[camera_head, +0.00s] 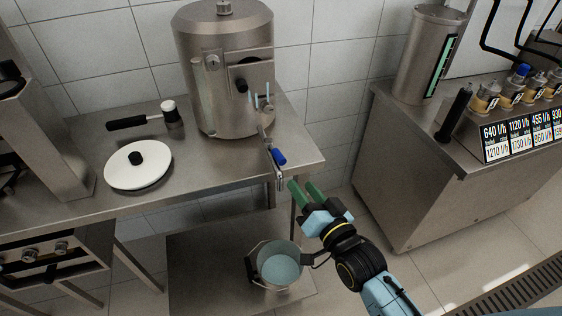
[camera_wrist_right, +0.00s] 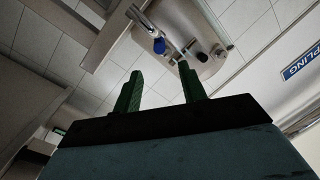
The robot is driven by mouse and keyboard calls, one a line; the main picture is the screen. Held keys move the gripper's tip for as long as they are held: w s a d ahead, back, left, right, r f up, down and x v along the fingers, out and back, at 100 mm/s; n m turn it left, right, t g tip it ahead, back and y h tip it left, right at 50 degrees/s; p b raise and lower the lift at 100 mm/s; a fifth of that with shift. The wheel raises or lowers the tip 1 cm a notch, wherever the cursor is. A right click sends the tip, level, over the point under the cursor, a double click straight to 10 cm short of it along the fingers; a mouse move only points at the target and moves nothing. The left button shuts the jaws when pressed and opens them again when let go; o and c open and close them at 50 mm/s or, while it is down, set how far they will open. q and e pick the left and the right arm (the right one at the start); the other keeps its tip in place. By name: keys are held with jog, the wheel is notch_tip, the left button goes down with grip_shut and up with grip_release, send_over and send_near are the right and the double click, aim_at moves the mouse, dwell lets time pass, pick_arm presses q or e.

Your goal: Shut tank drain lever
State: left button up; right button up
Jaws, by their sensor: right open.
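The steel tank (camera_head: 222,75) stands on the steel table against the tiled wall. Its drain tap sticks out at the lower front, with a blue-tipped lever (camera_head: 279,157) beside the downward spout (camera_head: 280,180). In the right wrist view the blue lever (camera_wrist_right: 159,46) shows above and between my green fingertips, apart from them. My right gripper (camera_head: 302,189) is open and empty, just below and to the right of the lever and spout. A bucket (camera_head: 281,268) holding pale liquid stands on the lower shelf below the tap. My left gripper is not in view.
A white lid (camera_head: 138,165) with a black knob and a black-handled mallet (camera_head: 143,119) lie on the table (camera_head: 190,186) left of the tank. A steel cabinet (camera_head: 400,190) with flow displays stands at right. The space between table and cabinet is open.

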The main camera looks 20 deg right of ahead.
aim_at(283, 162)
jog(key=x, duration=1)
jog(key=shift+w+a+b, duration=0.1)
jog(key=shift+w+b, duration=0.3)
jog(key=shift+c, duration=0.2)
grip_shut()
